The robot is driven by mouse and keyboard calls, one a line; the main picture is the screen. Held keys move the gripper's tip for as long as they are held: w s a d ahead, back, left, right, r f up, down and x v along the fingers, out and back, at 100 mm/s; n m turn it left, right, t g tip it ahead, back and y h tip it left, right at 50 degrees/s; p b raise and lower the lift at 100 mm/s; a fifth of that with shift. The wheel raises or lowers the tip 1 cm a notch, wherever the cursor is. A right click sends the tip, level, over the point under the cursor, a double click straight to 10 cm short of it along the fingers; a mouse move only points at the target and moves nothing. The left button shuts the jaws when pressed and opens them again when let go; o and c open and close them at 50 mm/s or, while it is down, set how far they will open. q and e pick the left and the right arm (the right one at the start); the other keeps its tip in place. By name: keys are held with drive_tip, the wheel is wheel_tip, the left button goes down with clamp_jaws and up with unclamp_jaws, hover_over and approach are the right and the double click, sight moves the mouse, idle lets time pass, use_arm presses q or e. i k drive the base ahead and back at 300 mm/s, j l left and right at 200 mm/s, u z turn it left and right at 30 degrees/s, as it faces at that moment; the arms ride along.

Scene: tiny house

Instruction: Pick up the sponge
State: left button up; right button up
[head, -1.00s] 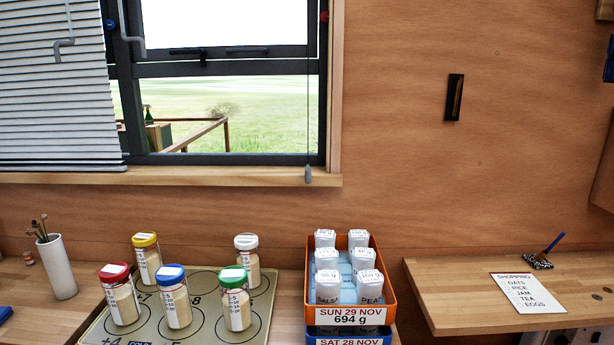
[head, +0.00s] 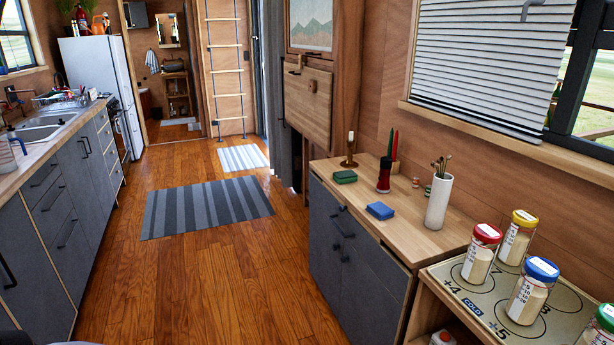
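A small blue block (head: 380,211) lies flat on the wooden top of the grey cabinet (head: 400,233), near its front edge. A green block (head: 345,177) lies farther back on the same top. Either could be a sponge; I cannot tell which from here. Neither of my grippers is in view.
A white vase (head: 437,203), a red hourglass-shaped holder (head: 384,176) and a candlestick (head: 350,152) stand on the cabinet top. Lidded jars stand on a mat (head: 475,303) at the right. The wooden floor (head: 230,280) is open, with a striped rug (head: 206,207) farther back.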

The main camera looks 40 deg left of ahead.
sight(347, 177)
drive_tip(key=u, duration=1)
drive_tip(key=z, duration=1.05)
drive_tip(key=i+j+z, duration=0.1)
drive_tip(key=z, duration=0.25)
drive_tip(key=j+z, duration=0.65)
drive_tip(key=j, duration=0.5)
drive_tip(key=j+z, duration=0.25)
drive_tip(key=j, duration=0.5)
